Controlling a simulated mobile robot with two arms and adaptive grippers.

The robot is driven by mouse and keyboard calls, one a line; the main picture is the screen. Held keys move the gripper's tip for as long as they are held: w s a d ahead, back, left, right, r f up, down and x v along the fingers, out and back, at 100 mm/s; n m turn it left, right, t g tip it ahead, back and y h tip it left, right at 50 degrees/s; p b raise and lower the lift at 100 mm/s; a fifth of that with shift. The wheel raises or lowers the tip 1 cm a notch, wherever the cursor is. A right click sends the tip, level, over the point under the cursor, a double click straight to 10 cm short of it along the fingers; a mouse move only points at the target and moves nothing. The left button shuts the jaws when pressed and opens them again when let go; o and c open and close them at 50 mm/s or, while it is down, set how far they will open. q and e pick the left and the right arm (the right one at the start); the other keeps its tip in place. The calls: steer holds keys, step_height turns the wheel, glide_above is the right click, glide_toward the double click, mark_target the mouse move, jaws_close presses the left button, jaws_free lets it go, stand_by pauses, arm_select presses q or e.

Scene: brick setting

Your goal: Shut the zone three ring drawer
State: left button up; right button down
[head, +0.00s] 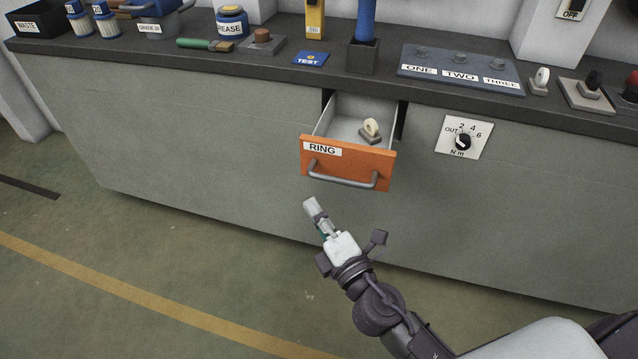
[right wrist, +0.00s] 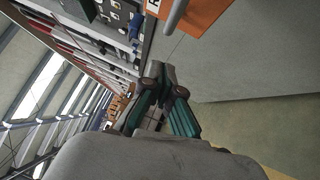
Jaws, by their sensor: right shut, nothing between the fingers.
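The orange-fronted drawer (head: 347,158) labelled RING stands open below the worktop, with a grey bar handle (head: 340,177) across its front. A pale ring on a small dark base (head: 371,130) sits inside the drawer at the right. My right gripper (head: 311,206) is shut and empty, in front of and below the drawer, apart from the handle. In the right wrist view the gripper's fingers (right wrist: 160,95) show at the middle, and the drawer front (right wrist: 205,12) with part of its handle (right wrist: 174,14) shows at the top. My left gripper is not in view.
The worktop (head: 270,62) above holds a grease tub (head: 231,22), a blue TEST card (head: 310,58) and a panel (head: 460,70) marked ONE, TWO, THREE. A dial plate (head: 463,138) is on the cabinet face right of the drawer. The floor in front is clear.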

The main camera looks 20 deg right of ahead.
mark_target(332, 157)
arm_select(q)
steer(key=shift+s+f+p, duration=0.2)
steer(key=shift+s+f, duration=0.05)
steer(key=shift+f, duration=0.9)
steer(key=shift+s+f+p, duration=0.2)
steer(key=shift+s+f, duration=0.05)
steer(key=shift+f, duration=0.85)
arm_select(e)
steer(key=shift+w+d+r, duration=0.15)
steer(key=shift+w+d, duration=0.2)
steer(key=shift+w, duration=0.3)
steer(key=shift+w+d+r, duration=0.1)
steer(key=shift+w+d, duration=0.2)
steer(key=shift+w, duration=0.35)
steer(key=shift+w+d+r, duration=0.15)
steer(key=shift+w+d, duration=0.2)
steer(key=shift+w, duration=0.3)
